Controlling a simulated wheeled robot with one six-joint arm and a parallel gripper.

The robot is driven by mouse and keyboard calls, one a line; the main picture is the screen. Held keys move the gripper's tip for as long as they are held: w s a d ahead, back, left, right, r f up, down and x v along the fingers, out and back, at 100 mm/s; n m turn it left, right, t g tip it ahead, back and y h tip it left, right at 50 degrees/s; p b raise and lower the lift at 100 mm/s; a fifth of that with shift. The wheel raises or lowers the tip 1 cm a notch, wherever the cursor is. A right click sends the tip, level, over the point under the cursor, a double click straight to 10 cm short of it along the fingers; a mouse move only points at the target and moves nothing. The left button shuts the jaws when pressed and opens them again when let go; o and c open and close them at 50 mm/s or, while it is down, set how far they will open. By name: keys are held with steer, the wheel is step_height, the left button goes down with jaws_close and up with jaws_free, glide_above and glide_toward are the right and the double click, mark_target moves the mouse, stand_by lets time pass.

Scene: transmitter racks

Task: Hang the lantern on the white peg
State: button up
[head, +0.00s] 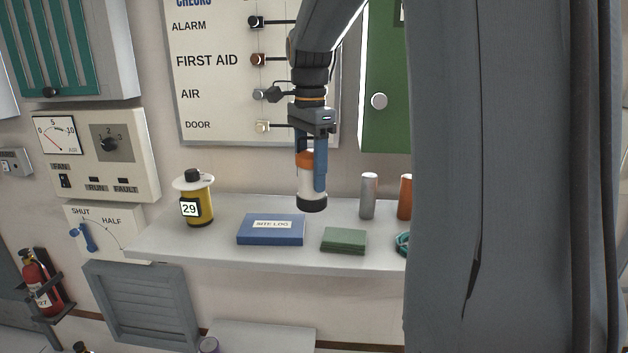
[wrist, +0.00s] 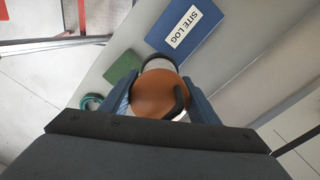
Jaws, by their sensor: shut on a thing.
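My gripper (head: 313,172) is shut on the lantern (head: 311,192), which has an orange top, a white body and a dark base. It holds the lantern upright above the shelf, in front of the lower right of the board. In the wrist view the blue fingers of my gripper (wrist: 158,100) clasp the lantern (wrist: 155,90) from both sides, with a dark curved handle on its top. The white peg (head: 263,127) is a cream-white one beside the DOOR label, left of my gripper and higher than the lantern. My gripper hides part of the board there.
The shelf (head: 215,250) bears a yellow canister (head: 198,205) marked 29, a blue SITE LOG book (head: 271,230), a green block (head: 344,240) and a silver cylinder (head: 369,195). Other pegs beside ALARM (head: 257,22), FIRST AID (head: 258,60) and AIR (head: 260,94) stick out above.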

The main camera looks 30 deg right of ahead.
steer(key=w+d+p, duration=0.2)
steer(key=w+d, duration=0.2)
steer(key=w, duration=0.2)
steer(key=f+p, duration=0.1)
steer(key=f, duration=0.1)
steer(key=f+p, duration=0.1)
steer(key=f, duration=0.1)
steer(key=f+p, duration=0.1)
steer(key=f, duration=0.1)
steer(key=shift+w+d, duration=0.2)
steer(key=shift+w, duration=0.05)
steer(key=shift+d+f+p, duration=0.1)
steer(key=shift+f+p, duration=0.05)
steer(key=shift+p, duration=0.25)
steer(key=shift+w+f, duration=0.1)
steer(key=shift+w, duration=0.05)
